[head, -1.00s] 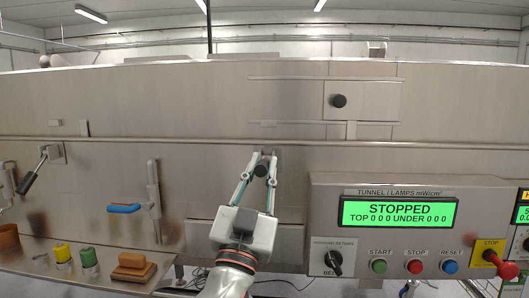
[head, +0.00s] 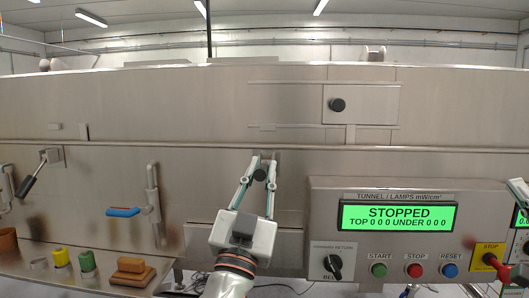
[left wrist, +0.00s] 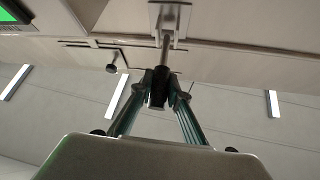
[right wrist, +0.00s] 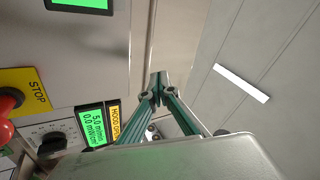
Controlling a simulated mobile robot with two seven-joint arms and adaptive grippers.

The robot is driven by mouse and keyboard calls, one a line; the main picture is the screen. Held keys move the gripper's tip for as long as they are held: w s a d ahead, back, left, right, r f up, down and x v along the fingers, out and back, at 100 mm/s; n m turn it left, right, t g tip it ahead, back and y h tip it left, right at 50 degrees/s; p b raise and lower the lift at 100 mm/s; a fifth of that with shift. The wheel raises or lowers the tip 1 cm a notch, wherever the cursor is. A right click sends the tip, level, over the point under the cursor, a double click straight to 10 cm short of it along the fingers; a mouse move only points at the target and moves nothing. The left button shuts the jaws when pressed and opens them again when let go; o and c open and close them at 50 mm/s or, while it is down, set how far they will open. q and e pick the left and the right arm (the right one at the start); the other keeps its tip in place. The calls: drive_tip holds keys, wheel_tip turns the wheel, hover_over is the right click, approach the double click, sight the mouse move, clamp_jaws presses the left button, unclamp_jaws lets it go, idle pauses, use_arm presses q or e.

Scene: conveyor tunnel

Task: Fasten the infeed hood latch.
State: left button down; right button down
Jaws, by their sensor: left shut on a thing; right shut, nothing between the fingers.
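A latch lever with a dark grip (head: 261,174) and a metal bracket (head: 269,157) is on the steel hood front, left of the control panel. My left gripper (head: 259,170) is shut on this grip. In the left wrist view the fingers (left wrist: 159,86) clasp the black grip, and a metal rod runs from it to the bracket (left wrist: 170,14). A similar lever with a black grip (head: 30,181) is further left, tilted. My right gripper (right wrist: 158,88) is shut and empty beside the panel, near a yellow label reading "HOOD OPEN" (right wrist: 115,125).
The control panel (head: 325,208) reads "STOPPED". It carries a selector knob (head: 332,264), several buttons and a red stop knob (head: 491,260). A blue-handled lever (head: 124,212) is on the left. A shelf below holds a brush (head: 132,270) and small coloured items.

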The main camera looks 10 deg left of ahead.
drive_tip(key=w+a+r+n+g+y, duration=0.25)
drive_tip(key=a+r+y, duration=0.2)
drive_tip(key=a, duration=0.45)
drive_tip(key=w+a+r+n+g+y, duration=0.25)
drive_tip(key=a+y, duration=0.25)
drive_tip(key=a, duration=0.5)
drive_tip(key=w+a+r+n+g+y, duration=0.25)
drive_tip(key=a+r+y, duration=0.25)
drive_tip(key=a, duration=0.4)
drive_tip(key=s+a+n+g+h, duration=0.2)
drive_tip(key=s+a+n+g, duration=0.25)
drive_tip(key=a, duration=0.75)
drive_tip(key=s+a+n+g+h, duration=0.25)
drive_tip(key=s+a+g, duration=0.25)
drive_tip(key=a, duration=0.8)
use_arm(q)
drive_tip(key=shift+r, duration=0.1)
use_arm(e)
drive_tip(key=s+d+r+t+h, duration=0.1)
drive_tip(key=s+d+r+h, duration=0.2)
drive_tip(key=d+r+h, duration=0.35)
hover_over(263, 164)
drive_tip(key=s+d, duration=0.1)
drive_tip(key=s, duration=0.2)
wheel_tip(263, 164, down, 8)
wheel_tip(263, 164, down, 3)
drive_tip(key=shift+a+m+h, duration=0.1)
drive_tip(key=shift+m+h, duration=0.35)
drive_tip(key=shift+a+f, duration=0.1)
drive_tip(key=shift+f, duration=0.4)
